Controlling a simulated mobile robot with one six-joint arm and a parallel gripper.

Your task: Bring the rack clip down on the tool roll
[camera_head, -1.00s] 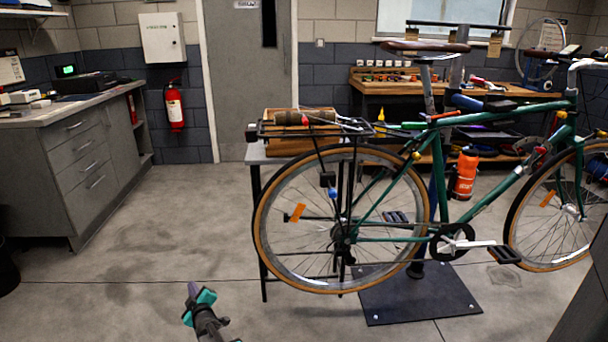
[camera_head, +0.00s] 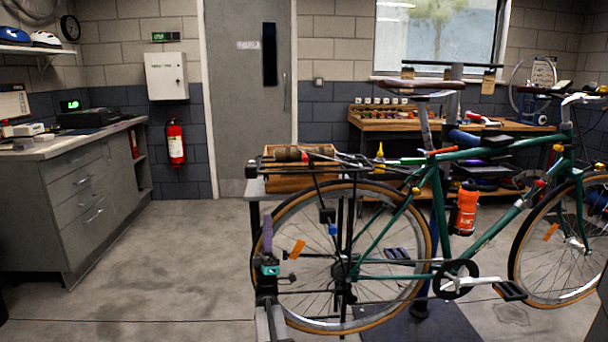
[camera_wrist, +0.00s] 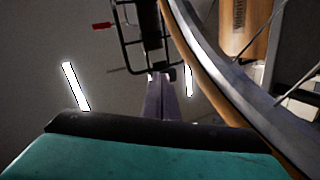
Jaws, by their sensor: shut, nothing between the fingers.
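The tool roll (camera_head: 288,154), a brown roll with a dark band and a red spot, lies over the rear rack (camera_head: 262,170) of the green bicycle. Thin metal bars beside its right end look like the rack clip (camera_head: 350,160); its exact angle is too small to tell. My gripper (camera_head: 267,228), with purple fingers and a teal body, is shut and empty. It points up beside the rear wheel, below the rack's left end. In the wrist view the fingers (camera_wrist: 160,100) point toward the dark rack frame (camera_wrist: 122,45), and a red-tipped part (camera_wrist: 102,25) sticks out left of it.
The rear wheel (camera_head: 420,215) stands close to the right of my gripper. A wooden box (camera_head: 290,184) on a small table is behind the rack. A grey cabinet (camera_head: 80,205) stands at the left, with free floor between it and the bicycle.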

